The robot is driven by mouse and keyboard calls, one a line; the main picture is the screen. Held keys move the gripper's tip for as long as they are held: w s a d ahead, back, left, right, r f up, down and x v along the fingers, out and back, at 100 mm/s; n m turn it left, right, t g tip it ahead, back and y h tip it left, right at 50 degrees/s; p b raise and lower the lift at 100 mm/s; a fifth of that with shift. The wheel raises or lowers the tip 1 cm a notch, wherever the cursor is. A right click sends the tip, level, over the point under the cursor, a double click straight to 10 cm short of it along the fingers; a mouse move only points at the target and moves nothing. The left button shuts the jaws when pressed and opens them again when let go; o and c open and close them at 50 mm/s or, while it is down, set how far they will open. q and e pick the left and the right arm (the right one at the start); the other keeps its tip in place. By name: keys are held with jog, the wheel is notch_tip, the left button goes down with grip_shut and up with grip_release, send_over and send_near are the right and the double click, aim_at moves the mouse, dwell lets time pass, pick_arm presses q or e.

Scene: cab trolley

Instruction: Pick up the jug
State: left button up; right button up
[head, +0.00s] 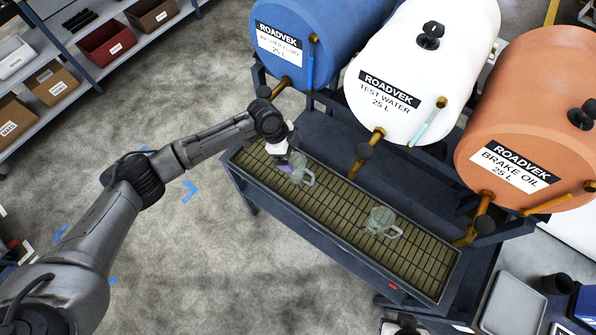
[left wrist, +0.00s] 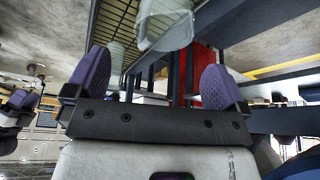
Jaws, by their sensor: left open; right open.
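Two clear, pale green jugs with handles stand on the slatted drip tray (head: 345,205). One jug (head: 301,175) is toward the tray's left end, and the other jug (head: 381,221) is toward its right part. My left gripper (head: 284,158) is at the left jug, partly covering it in the head view. In the left wrist view its purple-padded fingers (left wrist: 156,82) are spread with nothing between the pads. A clear jug (left wrist: 165,24) shows beyond the fingertips at the top. My right gripper (left wrist: 20,100) shows small at the left edge of the left wrist view.
Blue (head: 330,25), white (head: 415,55) and orange (head: 530,110) drums with taps rest on the trolley behind the tray, their taps reaching toward it. A shelf with boxes (head: 110,42) stands at upper left. A grey tray (head: 513,305) is at lower right. The floor at left is clear.

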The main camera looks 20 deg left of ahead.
pick_arm(q)
send_over(298, 162)
jog(key=s+d, duration=0.1)
jog(key=s, duration=0.2)
jog(key=shift+d+f+p, duration=0.1)
jog(key=shift+f+p, duration=0.2)
jog(key=shift+f, duration=2.85)
